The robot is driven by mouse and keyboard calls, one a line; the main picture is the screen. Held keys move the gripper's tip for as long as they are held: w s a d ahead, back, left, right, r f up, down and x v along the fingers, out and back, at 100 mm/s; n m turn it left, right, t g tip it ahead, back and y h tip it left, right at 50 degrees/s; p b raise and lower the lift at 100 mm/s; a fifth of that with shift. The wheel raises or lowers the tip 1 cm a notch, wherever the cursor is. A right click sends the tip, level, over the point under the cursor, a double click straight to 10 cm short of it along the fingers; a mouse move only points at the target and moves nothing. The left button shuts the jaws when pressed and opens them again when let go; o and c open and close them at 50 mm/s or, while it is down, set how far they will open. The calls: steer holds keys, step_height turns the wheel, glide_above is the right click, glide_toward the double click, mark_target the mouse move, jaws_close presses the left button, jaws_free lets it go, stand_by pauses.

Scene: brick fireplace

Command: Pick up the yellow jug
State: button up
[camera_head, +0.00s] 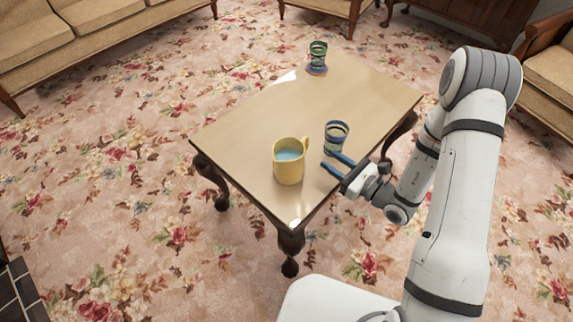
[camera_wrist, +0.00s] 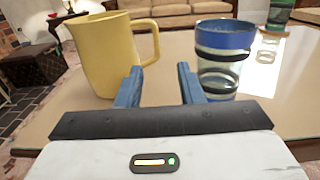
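The yellow jug (camera_head: 288,163) stands upright near the front corner of the wooden table (camera_head: 250,120), with pale blue liquid showing inside. In the wrist view the yellow jug (camera_wrist: 107,52) is at the left, its handle turned towards the middle. My gripper (camera_head: 332,162) is at the table's right edge, to the right of the jug and apart from it. In the wrist view my gripper's (camera_wrist: 158,80) blue fingers are spread with nothing between them. The fingers point at the gap between the jug's handle and a striped cup.
A clear cup with blue and dark bands (camera_head: 336,137) stands just right of the jug; it also shows in the wrist view (camera_wrist: 222,58). A green-banded cup (camera_head: 318,53) sits on a coaster (camera_head: 316,70) at the table's far end. The table's middle is clear.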

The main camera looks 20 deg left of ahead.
steer(key=x, duration=0.2)
steer(key=b+x, duration=0.1)
steer(key=x, duration=0.1)
steer(key=b+x, duration=0.1)
steer(key=x, duration=0.1)
steer(key=shift+a+f, duration=0.25)
steer(key=shift+f, duration=0.05)
steer(key=shift+w+a+r, duration=0.1)
steer(key=shift+w+a, duration=0.05)
steer(key=shift+a, duration=0.4)
steer(key=shift+c, duration=0.3)
jaws_close()
